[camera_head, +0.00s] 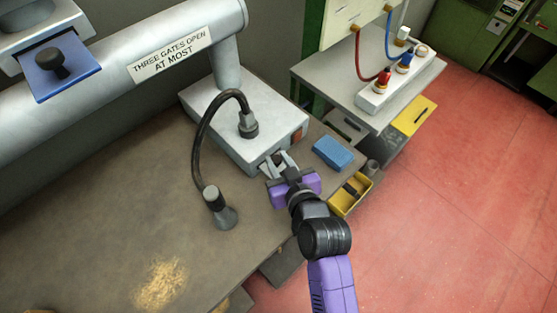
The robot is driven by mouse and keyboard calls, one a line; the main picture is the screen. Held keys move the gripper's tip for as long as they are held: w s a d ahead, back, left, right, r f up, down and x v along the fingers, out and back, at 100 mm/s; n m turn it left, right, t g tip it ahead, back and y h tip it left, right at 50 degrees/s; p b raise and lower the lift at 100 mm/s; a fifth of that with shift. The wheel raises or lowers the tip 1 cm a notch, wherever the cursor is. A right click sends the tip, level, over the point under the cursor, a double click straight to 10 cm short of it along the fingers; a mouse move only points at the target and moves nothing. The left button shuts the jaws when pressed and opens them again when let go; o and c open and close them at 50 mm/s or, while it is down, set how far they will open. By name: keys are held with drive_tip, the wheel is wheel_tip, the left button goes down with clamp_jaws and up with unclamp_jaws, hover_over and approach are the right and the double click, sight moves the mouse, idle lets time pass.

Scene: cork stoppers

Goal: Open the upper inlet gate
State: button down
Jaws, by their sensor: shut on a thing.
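A blue gate plate (58,78) with a black knob (53,62) sits in a grey housing on the large pipe at the upper left. I cannot tell whether it is the upper inlet gate. My gripper (278,161) is far from it, at the front face of a light grey box (222,130). Its fingers are shut on a small dark part (276,160) at that face, mostly hidden by the fingers.
The pipe carries a sign (170,54) reading "THREE GATES OPEN AT MOST". A blue block (333,152) and a yellow bin (350,195) are close to my gripper. The bench's left part is mostly clear.

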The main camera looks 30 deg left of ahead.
drive_tip(key=d, duration=0.1)
drive_tip(key=s+d, duration=0.1)
drive_tip(key=d, duration=0.2)
drive_tip(key=shift+s+d+f+b, duration=0.1)
drive_tip(key=shift+s+d+b, duration=0.2)
drive_tip(key=shift+s+b, duration=0.1)
drive_tip(key=shift+w, duration=0.1)
drive_tip(key=c, duration=1.4)
unclamp_jaws()
drive_tip(key=shift+c, duration=0.2)
drive_tip(key=b+v, duration=0.1)
drive_tip(key=v, duration=0.7)
